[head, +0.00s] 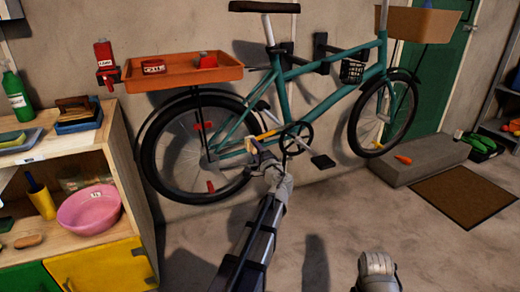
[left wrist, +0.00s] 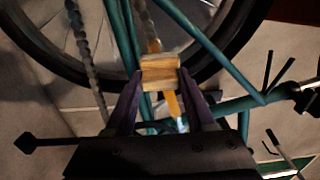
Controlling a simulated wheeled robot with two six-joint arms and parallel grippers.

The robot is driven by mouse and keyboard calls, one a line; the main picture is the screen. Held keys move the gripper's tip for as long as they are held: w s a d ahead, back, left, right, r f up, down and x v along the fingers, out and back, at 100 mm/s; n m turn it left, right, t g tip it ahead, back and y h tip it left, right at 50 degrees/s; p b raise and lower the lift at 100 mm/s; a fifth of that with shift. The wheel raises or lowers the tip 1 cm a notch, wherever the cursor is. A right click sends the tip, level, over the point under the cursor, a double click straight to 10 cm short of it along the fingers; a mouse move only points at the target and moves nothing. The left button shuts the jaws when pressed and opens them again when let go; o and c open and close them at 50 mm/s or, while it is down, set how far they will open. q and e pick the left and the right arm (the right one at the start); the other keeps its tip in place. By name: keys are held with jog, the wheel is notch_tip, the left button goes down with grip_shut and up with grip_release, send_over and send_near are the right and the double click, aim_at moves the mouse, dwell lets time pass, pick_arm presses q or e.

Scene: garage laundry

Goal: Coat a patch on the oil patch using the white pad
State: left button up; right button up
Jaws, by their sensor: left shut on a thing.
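My left gripper (head: 257,153) is in front of the bicycle's lower frame, left of the pedal crank. In the left wrist view its two dark fingers (left wrist: 160,82) are shut on a tan wood-like block (left wrist: 160,66). I see no clear white face on this block, so I cannot tell whether it is the white pad. An orange-yellow strip (left wrist: 172,104) shows beyond the block, with a small pale bluish spot below it. I cannot make out an oil patch or whether the block touches anything.
The teal bicycle (head: 325,97) hangs on the wall with an orange tray (head: 182,72) at its left. A wooden shelf unit (head: 125,160) with a pink bowl (head: 88,212) stands left. A brown mat (head: 462,195) and grey step (head: 420,160) lie right. The middle floor is clear.

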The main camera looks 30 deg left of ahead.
pick_arm(q)
jog(key=shift+s+a, duration=0.2)
jog(key=shift+s, duration=0.1)
jog(key=shift+s+f, duration=0.1)
jog(key=shift+s+a+f+b, duration=0.15)
jog(key=shift+s+a+b, duration=0.05)
jog(key=shift+s+a, duration=0.4)
jog(key=shift+s+a+f+b, duration=0.15)
jog(key=shift+s+a, duration=0.4)
jog(key=v, duration=0.6)
jog(key=v, duration=0.3)
dwell(0.4)
